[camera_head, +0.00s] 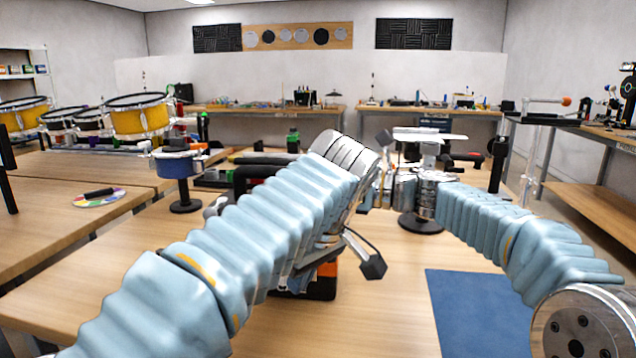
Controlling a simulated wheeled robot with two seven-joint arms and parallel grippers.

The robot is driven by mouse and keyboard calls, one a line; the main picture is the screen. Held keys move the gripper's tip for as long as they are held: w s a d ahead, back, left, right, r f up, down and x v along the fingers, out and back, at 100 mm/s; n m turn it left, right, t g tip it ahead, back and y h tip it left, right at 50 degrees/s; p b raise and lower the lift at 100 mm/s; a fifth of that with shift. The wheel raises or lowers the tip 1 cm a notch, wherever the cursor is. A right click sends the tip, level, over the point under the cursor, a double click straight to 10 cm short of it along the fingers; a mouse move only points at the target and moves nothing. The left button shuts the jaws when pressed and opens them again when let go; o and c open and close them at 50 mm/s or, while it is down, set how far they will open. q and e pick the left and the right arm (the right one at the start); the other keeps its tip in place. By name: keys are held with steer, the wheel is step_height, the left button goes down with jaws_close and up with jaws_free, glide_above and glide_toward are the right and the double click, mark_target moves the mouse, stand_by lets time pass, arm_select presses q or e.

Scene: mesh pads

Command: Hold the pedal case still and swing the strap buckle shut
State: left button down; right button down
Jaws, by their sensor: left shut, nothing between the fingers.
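My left arm crosses the middle of the view, and my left gripper (352,165) is at its far end, above the table. I cannot make out a strap buckle. My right arm comes in from the right, and its silver wrist end, near my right gripper (432,183), is at the centre right. Its fingers cannot be made out.
A blue mat (485,312) lies on the front right of the wooden table (395,300). A blue drum pad (176,167) on a stand is at the left. Yellow drums (140,118) and a colourful disc (98,197) are farther left. The table between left arm and mat is bare.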

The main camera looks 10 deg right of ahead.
arm_select(q)
steer(key=shift+w+a, duration=0.35)
steer(key=shift+w, duration=0.3)
steer(key=shift+w+a, duration=0.35)
steer(key=shift+w, duration=0.25)
arm_select(e)
steer(key=shift+f, duration=0.4)
arm_select(q)
steer(key=shift+w, duration=0.7)
steer(key=shift+s+d, duration=0.3)
steer(key=shift+s, duration=0.25)
steer(key=c, duration=1.8)
jaws_free()
steer(key=shift+c, duration=0.2)
steer(key=o, duration=0.5)
